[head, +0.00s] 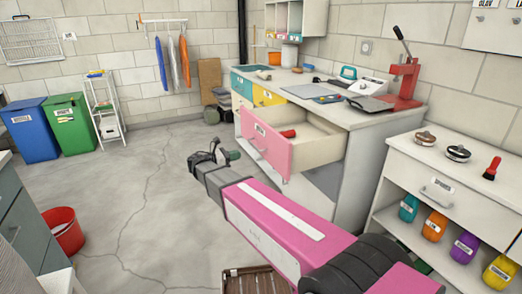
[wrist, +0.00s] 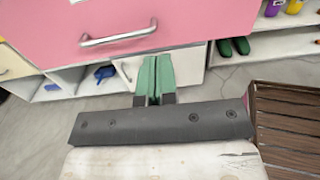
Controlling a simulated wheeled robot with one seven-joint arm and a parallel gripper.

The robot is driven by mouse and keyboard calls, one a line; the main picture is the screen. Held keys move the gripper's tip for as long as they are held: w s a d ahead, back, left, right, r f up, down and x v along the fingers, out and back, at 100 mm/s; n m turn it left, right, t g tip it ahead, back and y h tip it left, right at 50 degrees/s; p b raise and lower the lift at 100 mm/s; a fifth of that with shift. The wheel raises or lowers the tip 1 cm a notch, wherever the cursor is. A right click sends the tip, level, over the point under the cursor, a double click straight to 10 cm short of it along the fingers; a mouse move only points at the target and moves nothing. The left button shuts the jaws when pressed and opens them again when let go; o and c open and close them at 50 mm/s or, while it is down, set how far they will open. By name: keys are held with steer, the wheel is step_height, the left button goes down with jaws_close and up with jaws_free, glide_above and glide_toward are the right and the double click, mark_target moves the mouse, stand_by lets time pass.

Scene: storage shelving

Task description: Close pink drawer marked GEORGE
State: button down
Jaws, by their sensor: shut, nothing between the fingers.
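The pink drawer (head: 268,151) is pulled out of the workbench, with a white label on its front too small to read for certain. A red object (head: 288,133) lies inside it. Its silver handle (wrist: 118,38) shows in the wrist view, on the pink front (wrist: 60,25). My gripper (head: 234,155) is in front of the drawer, left of it in the head view. Its green fingers (wrist: 156,75) are together and empty. In the wrist view they sit below and right of the handle, apart from it; whether they touch the front is unclear.
The workbench top (head: 335,108) holds a red press (head: 404,80) and tools. A white shelf unit (head: 455,190) with coloured jars stands right. A brown slatted crate (wrist: 290,130) is low beside my arm. A red bucket (head: 64,230) stands left. The floor (head: 140,190) between is clear.

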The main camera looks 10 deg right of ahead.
mark_target(268, 147)
steer(key=x, duration=1.3)
steer(key=shift+w+d+r, duration=0.1)
steer(key=shift+d, duration=0.3)
steer(key=x, duration=3.1)
steer(key=shift+w+d+r, duration=0.1)
steer(key=shift+d+r, duration=0.05)
steer(key=shift+d, duration=0.2)
steer(key=shift+w+d, duration=0.1)
steer(key=shift+d, duration=0.1)
steer(key=shift+d+r, duration=0.1)
